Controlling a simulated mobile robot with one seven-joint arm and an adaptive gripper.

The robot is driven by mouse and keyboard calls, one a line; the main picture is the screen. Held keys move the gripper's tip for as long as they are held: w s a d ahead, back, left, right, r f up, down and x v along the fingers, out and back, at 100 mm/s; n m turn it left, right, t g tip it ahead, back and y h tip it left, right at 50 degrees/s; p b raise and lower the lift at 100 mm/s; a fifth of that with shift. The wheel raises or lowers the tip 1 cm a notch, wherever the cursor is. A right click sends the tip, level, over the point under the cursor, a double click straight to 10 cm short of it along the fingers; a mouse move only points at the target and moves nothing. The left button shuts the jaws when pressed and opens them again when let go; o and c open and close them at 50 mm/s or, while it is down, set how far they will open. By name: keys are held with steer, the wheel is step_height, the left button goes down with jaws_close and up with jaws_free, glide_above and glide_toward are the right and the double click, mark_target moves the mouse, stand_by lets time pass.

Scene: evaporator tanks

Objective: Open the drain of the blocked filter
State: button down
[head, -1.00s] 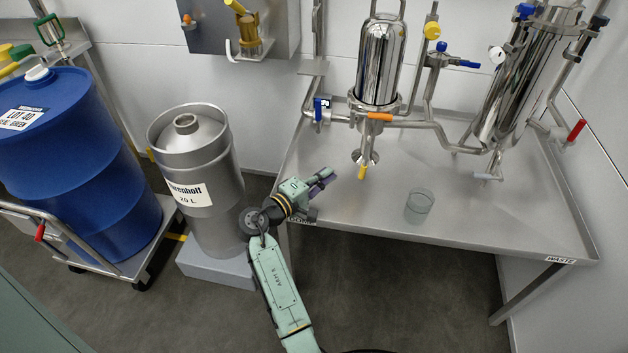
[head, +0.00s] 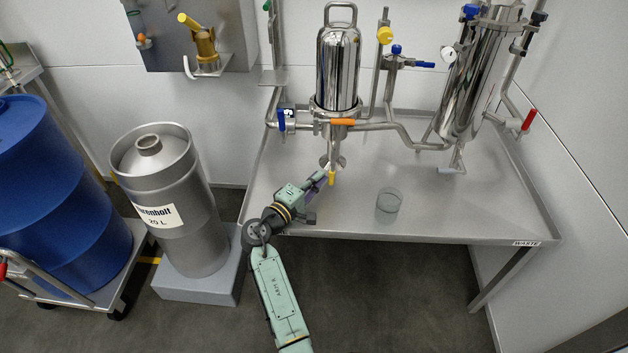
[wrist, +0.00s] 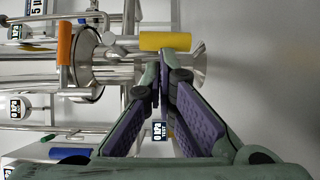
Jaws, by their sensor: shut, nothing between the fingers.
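A polished steel filter housing (head: 338,72) stands upright over the table, with an orange handle (head: 342,122) on the pipe below it. Under it hangs a short drain outlet with a yellow handle (head: 332,178). In the wrist view the yellow handle (wrist: 165,41) lies just beyond my fingertips, and the orange handle (wrist: 64,44) is to its left. My gripper (head: 321,179) is shut and empty, close beside the yellow handle; I cannot tell whether it touches. A second steel housing (head: 477,80) stands at right. Which filter is blocked cannot be told.
A clear glass beaker (head: 388,205) stands on the steel table (head: 440,212), right of my gripper. A blue handle (head: 282,120) is at the pipe's left, a red handle (head: 528,120) at far right. A steel keg (head: 165,200) and blue drum (head: 62,190) stand left.

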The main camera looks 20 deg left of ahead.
steer(key=shift+w+d+f, duration=0.1)
steer(key=shift+d+f, duration=0.05)
steer(key=shift+d, duration=0.2)
